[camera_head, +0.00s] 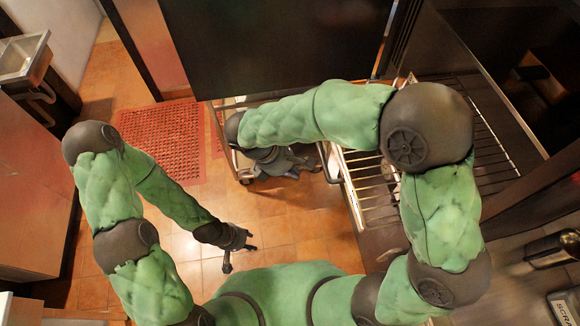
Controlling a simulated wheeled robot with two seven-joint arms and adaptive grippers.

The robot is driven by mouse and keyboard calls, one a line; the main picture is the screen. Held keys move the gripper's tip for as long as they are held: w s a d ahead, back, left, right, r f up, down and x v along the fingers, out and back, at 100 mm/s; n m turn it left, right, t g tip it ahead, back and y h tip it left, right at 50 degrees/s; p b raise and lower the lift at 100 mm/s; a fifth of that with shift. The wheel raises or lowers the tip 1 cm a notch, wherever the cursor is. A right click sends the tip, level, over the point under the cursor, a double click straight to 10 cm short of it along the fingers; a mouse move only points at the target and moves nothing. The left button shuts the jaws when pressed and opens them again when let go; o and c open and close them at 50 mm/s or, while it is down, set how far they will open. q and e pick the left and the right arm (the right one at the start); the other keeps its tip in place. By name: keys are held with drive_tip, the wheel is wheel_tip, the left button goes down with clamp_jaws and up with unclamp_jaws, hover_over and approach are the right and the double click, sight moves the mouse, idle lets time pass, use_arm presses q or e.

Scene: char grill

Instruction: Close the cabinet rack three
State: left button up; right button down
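A wire rack (368,192) with a metal front rail sticks out below the dark cabinet (280,50), right of centre. Another pulled-out rack shows its frame edge (226,150) further left, partly behind my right forearm. I cannot tell which one is rack three. My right gripper (284,163) is by the front of the racks, between the left frame edge and the wire rack's rail. Its fingers blend into the dark parts around them, and contact is unclear. My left gripper (239,257) hangs over the floor with its fingers spread, empty and away from the racks.
Tiled floor (300,222) is clear in front of the racks. A red perforated mat (163,138) lies on it at the left. A steel sink (22,58) and a brown counter (30,190) stand at the far left. A dark counter is at the right.

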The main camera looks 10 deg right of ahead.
drive_tip(key=d+f, duration=0.3)
drive_tip(key=d, duration=0.3)
drive_tip(key=shift+f, duration=0.35)
drive_tip(key=shift+w+d, duration=0.1)
drive_tip(key=shift+d, duration=0.05)
drive_tip(key=d, duration=1.2)
drive_tip(key=w+d+p, duration=0.1)
drive_tip(key=d, duration=2.2)
drive_tip(key=shift+w+d, duration=0.15)
drive_tip(key=shift+d, duration=0.2)
